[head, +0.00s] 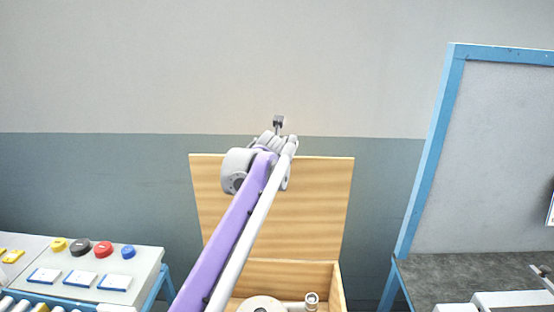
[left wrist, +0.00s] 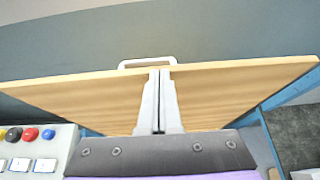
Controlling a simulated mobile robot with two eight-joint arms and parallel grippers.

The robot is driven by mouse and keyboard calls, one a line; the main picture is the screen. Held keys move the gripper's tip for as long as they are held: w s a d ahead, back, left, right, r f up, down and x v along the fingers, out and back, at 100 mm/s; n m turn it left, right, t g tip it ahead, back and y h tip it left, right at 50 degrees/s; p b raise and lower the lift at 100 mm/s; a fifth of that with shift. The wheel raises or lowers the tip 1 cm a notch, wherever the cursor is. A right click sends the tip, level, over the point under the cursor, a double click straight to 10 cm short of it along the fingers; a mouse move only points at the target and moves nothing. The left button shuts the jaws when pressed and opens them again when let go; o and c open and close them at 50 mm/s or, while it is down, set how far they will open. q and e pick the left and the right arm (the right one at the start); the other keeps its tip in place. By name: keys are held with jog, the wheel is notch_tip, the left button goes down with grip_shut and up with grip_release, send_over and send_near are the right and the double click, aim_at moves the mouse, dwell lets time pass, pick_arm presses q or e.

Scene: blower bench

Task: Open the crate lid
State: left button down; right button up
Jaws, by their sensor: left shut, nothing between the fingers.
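The wooden crate (head: 338,285) stands low at the centre of the head view. Its lid (head: 325,200) is raised and stands roughly upright against the wall side. The lid (left wrist: 225,90) also fills the middle of the left wrist view, with a pale handle (left wrist: 147,62) showing beyond its top edge. My left gripper (head: 279,120) is above the lid's top edge in the head view, its arm crossing in front of the lid. In the left wrist view its fingers (left wrist: 160,75) are shut and empty, in front of the lid with tips near the top edge. Contact is unclear. My right gripper is not in view.
Inside the crate are a pale round part (head: 261,304) and a small metal cylinder (head: 312,300), partly hidden by my arm. A button panel (head: 105,262) stands at the left. A blue-framed board (head: 455,150) and dark bench (head: 440,275) stand at the right.

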pick_arm(q)
jog(key=shift+s, duration=0.15)
jog(key=b+v, duration=0.1)
jog(key=v, duration=0.9)
jog(key=s+a+f+n+g+y, duration=0.1)
jog(key=s+a+f+n+g, duration=0.1)
jog(key=s+a+f+n, duration=0.55)
jog(key=s+a+f+n+g, duration=0.1)
jog(key=s+a+f+n, duration=0.3)
jog(key=s+f+n, duration=0.65)
jog(key=s+a+f+n+g+h, duration=0.1)
jog(key=s+a+f+n+g, duration=0.1)
jog(key=s+f+n, duration=1.4)
jog(key=shift+s+f+n+g, duration=0.4)
jog(key=shift+f+n+g, duration=0.1)
jog(key=shift+n, duration=0.5)
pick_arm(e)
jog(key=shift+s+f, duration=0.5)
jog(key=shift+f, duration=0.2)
